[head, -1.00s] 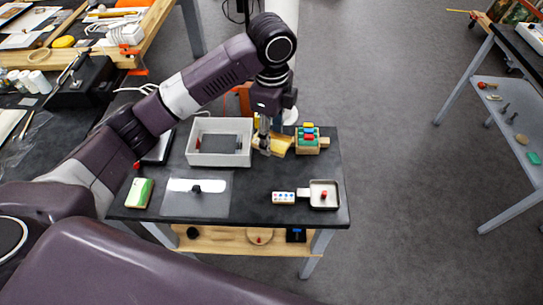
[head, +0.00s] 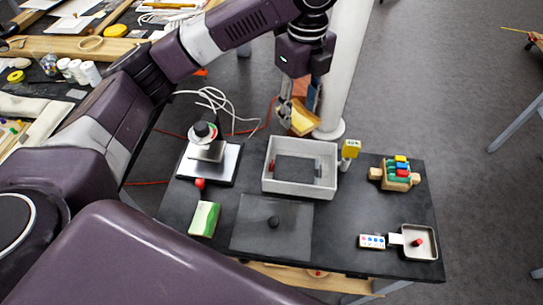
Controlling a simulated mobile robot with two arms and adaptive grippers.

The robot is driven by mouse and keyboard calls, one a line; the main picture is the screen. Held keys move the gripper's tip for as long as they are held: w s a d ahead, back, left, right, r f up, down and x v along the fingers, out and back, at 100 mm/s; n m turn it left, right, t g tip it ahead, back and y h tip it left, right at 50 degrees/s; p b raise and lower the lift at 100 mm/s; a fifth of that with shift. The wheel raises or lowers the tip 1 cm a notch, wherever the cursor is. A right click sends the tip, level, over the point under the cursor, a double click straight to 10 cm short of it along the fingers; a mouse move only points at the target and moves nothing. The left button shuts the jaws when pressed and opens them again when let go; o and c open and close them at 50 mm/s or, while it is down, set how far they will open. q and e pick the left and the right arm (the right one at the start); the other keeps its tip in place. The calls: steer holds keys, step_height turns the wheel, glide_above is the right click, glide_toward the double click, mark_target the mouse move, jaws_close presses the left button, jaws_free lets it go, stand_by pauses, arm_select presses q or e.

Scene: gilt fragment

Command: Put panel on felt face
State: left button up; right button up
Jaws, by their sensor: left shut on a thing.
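My left gripper (head: 291,107) hangs beyond the far edge of the dark table. It is shut on a yellow gilt panel (head: 303,121), which is tilted and raised. The fingers partly hide the panel. A white tray (head: 268,181) stands on the table below and nearer, with a dark grey rectangle (head: 296,171) inside. A dark flat sheet with a black knob (head: 273,222) lies in front of the tray. I cannot tell for sure which surface is the felt face. My right gripper is not in view.
A stand with a round top (head: 205,133) is left of the tray. A yellow-topped post (head: 350,149) and a wooden block with coloured pieces (head: 396,173) are to the right. A green-white block (head: 204,219) and a small dish (head: 420,254) sit nearer.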

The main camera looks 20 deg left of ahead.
arm_select(q)
steer(key=shift+f, duration=0.35)
step_height(320, 180, down, 8)
steer(key=d+p, duration=0.1)
steer(key=p, duration=0.1)
glide_above(294, 170)
step_height(294, 170, down, 7)
steer(key=shift+r, duration=0.15)
step_height(294, 170, down, 3)
steer(key=shift+f+p, duration=0.2)
steer(key=shift+p, duration=0.3)
steer(key=shift+f, duration=0.35)
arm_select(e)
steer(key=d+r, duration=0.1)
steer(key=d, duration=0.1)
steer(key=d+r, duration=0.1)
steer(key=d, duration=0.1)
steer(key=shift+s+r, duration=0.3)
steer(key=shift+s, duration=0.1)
arm_select(q)
steer(key=shift+f, duration=0.1)
steer(key=o, duration=1.3)
steer(key=shift+c, duration=0.2)
